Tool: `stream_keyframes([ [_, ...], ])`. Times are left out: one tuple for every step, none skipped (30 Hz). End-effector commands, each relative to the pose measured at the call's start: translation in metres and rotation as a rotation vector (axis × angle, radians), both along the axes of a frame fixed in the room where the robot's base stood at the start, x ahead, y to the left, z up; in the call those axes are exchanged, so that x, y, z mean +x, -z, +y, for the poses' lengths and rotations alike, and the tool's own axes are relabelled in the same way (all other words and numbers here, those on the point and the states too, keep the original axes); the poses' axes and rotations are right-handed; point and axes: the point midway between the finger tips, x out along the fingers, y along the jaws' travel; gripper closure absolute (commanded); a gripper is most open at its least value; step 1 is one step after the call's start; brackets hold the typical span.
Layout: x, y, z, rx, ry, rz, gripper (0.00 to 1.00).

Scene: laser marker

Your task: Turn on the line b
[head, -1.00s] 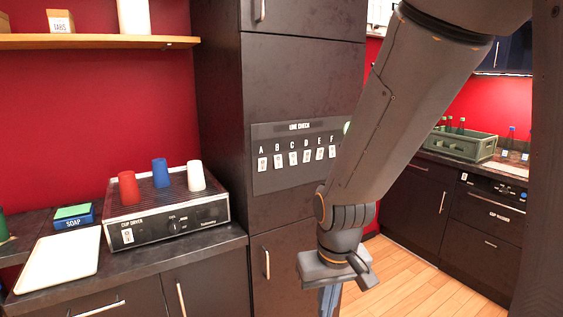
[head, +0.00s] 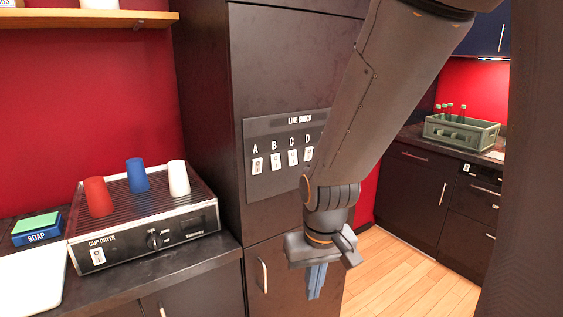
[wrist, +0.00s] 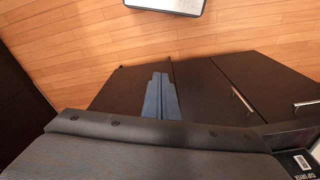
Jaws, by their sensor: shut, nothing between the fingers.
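The grey line check panel (head: 262,128) is on the dark tall cabinet in the head view. Its white switches A to D show in a row; the right end is hidden behind my arm. The line B switch (head: 276,160) is second from the left, under the letter B. Its position is too small to tell. My gripper (head: 316,284) hangs pointing down, below and to the right of the panel, apart from it. Its blue fingers are shut with nothing between them. They also show in the wrist view (wrist: 161,98), over the floor and cabinet fronts.
A cup dryer (head: 150,228) with red, blue and white cups stands on the left counter. A soap box (head: 38,230) and a white tray (head: 30,280) are beside it. A green crate (head: 460,133) with bottles is on the right counter. Wooden floor (head: 385,270) lies open between.

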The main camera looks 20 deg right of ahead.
Motion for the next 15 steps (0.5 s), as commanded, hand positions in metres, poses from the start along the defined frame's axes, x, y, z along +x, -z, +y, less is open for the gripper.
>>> stream_keyframes([
  [0.007, -0.008, -0.001, 0.013, 0.041, -0.018, 1.00],
  [0.013, -0.014, -0.002, 0.026, 0.081, -0.032, 1.00],
  [0.023, -0.026, -0.004, 0.053, 0.155, -0.055, 1.00],
  [0.033, -0.037, -0.005, 0.080, 0.224, -0.080, 1.00],
  [0.044, -0.051, -0.007, 0.113, 0.301, -0.105, 1.00],
  [0.059, -0.072, -0.009, 0.164, 0.413, -0.141, 1.00],
  [0.071, -0.089, -0.012, 0.207, 0.498, -0.169, 1.00],
  [0.082, -0.107, -0.014, 0.254, 0.582, -0.197, 1.00],
  [0.095, -0.131, -0.018, 0.318, 0.687, -0.229, 1.00],
  [0.105, -0.149, -0.020, 0.367, 0.760, -0.253, 1.00],
  [0.113, -0.167, -0.023, 0.415, 0.828, -0.275, 1.00],
  [0.123, -0.189, -0.026, 0.476, 0.906, -0.298, 1.00],
  [0.129, -0.204, -0.029, 0.519, 0.957, -0.315, 1.00],
  [0.134, -0.218, -0.031, 0.558, 1.001, -0.328, 1.00],
  [0.139, -0.233, -0.033, 0.604, 1.049, -0.341, 1.00],
])
